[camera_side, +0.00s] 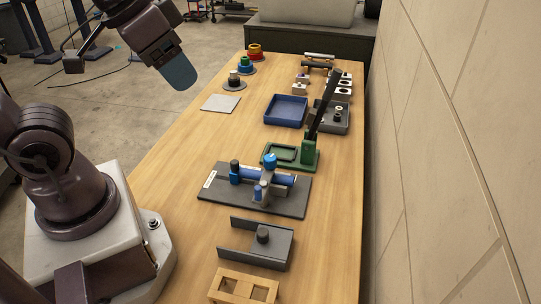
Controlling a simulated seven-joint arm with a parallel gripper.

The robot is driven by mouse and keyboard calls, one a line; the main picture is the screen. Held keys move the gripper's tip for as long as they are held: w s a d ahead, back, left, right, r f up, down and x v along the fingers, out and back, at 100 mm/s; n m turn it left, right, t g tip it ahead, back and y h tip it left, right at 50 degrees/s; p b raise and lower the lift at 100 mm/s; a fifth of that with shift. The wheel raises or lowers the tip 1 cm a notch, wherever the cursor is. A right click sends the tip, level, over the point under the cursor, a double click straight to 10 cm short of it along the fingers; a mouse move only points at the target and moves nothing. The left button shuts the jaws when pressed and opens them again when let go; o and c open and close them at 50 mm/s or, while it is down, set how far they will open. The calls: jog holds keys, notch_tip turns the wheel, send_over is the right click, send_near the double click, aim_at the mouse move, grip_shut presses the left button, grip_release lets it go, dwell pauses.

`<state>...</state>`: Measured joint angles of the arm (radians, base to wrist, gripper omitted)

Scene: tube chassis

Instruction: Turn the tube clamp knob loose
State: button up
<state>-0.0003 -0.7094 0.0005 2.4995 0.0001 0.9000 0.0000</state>
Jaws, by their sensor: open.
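The tube chassis is a dark grey base plate (295,206) lying flat on the table, with a white label at its left end. A blue tube (283,176) lies along it, held in clamp blocks. A bright blue knob (270,160) stands on top of the grey clamp near the middle. A smaller blue cylinder (257,192) stands in front of the tube. My gripper (180,76) is open, high at the upper left, well away from the chassis. Its fingers overlap in this view, and nothing shows between them.
A green fixture with a tall black lever (323,106) stands just behind the chassis. A grey bracket with a dark knob (262,235) and a wooden frame (243,287) lie in front. A blue tray (286,110) is farther back. A wall runs along the right. The table's left side is mostly clear.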

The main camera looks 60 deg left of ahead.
jog(key=w+f+m+g, duration=0.1)
jog(key=w+f+g, duration=0.2)
jog(key=w+f, duration=0.15)
jog(key=m+g, duration=0.2)
jog(key=m, duration=1.7)
send_near(270, 157)
notch_tip(270, 157, down, 10)
jog(key=shift+r, duration=0.2)
jog(key=c, duration=0.9)
